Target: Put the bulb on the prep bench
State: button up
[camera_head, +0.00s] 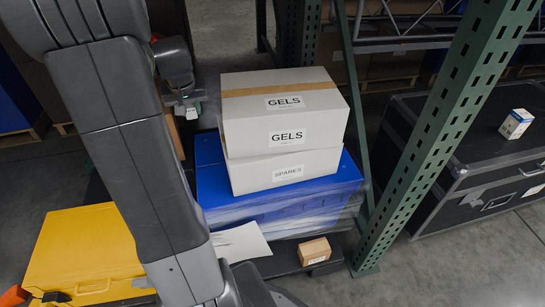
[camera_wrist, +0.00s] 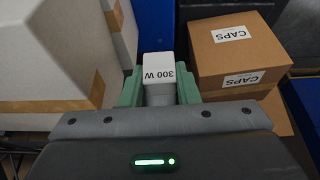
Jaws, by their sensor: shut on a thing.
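My gripper (camera_wrist: 159,92) is shut on a small white block-shaped thing marked "300 W", which I take to be the bulb (camera_wrist: 158,68). Its green fingers press on both sides of it, and its lower part is partly hidden between them. In the head view my gripper (camera_head: 186,104) hangs at the left of the stacked white boxes, with a small pale bit of the bulb (camera_head: 193,113) showing below it. I cannot pick out a prep bench in either view.
White GELS boxes (camera_head: 284,112) and a SPARES box (camera_head: 284,174) sit on a blue wrapped load (camera_head: 220,190). CAPS cartons (camera_wrist: 236,50) stand close right of my gripper. A green upright (camera_head: 445,130) separates this from a black case (camera_head: 480,165) bearing a small box (camera_head: 516,123).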

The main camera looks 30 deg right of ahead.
jog(key=shift+s+d+r, duration=0.2)
jog(key=shift+d+r, duration=0.35)
jog(key=shift+d, duration=0.05)
jog(key=b, duration=0.7)
send_over(211, 174)
jog(key=s, duration=0.2)
jog(key=f, duration=2.3)
jog(key=shift+w+a+f, duration=0.1)
jog(key=shift+w+a, duration=0.1)
jog(key=shift+w, duration=0.05)
jog(key=shift+f+b, duration=0.75)
jog(key=shift+f, duration=1.7)
jog(key=shift+f, duration=0.15)
jog(key=o, duration=1)
jog(key=shift+c, duration=0.2)
